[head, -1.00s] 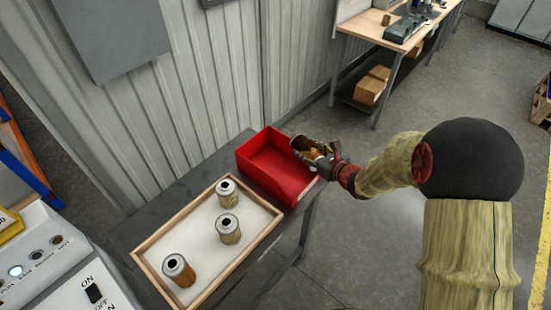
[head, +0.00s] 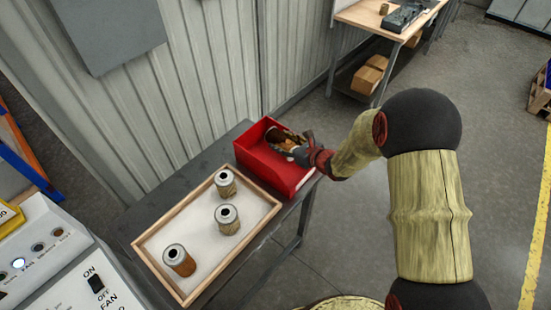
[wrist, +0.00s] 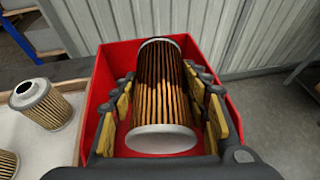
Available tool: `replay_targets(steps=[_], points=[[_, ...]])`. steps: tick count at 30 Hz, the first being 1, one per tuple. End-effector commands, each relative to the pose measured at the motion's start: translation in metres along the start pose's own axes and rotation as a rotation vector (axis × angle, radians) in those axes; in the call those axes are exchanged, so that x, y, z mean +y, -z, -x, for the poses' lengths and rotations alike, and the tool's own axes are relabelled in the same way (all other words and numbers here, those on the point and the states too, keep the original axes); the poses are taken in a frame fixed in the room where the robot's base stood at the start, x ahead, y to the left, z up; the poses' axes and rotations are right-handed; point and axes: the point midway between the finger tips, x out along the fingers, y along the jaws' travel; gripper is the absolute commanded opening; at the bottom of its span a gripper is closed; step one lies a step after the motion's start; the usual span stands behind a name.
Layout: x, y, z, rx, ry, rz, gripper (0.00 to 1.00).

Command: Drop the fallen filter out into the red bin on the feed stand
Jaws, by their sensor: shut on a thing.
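A filter (wrist: 163,90) with brown pleats and a pale end cap lies lengthwise between the yellow pads of my gripper (wrist: 165,112) in the wrist view. My gripper is shut on it. In the head view my gripper (head: 300,150) and the held filter (head: 280,137) are over the red bin (head: 258,162). The bin's red walls (wrist: 99,75) show around the filter in the wrist view. The bin floor is mostly hidden there. Whether the filter touches the bin cannot be told.
A wooden-rimmed tray (head: 150,240) holds three upright filters (head: 225,182) to the left of the bin, on the dark stand (head: 195,165). A corrugated wall (head: 215,80) rises behind. A control box (head: 50,265) is at the lower left.

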Motion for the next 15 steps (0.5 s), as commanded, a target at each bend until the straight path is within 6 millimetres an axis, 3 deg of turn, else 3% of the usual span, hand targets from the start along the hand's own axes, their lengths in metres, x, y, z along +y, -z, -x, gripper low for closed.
replay_targets(steps=[11,12,15], points=[[-0.0006,0.0073,-0.0036,-0.002,0.001,0.0,0.18],[-0.0006,0.0073,-0.0036,-0.002,0.001,0.0,0.47],[-0.0006,0.0074,-0.0036,-0.002,0.001,0.0,0.53]])
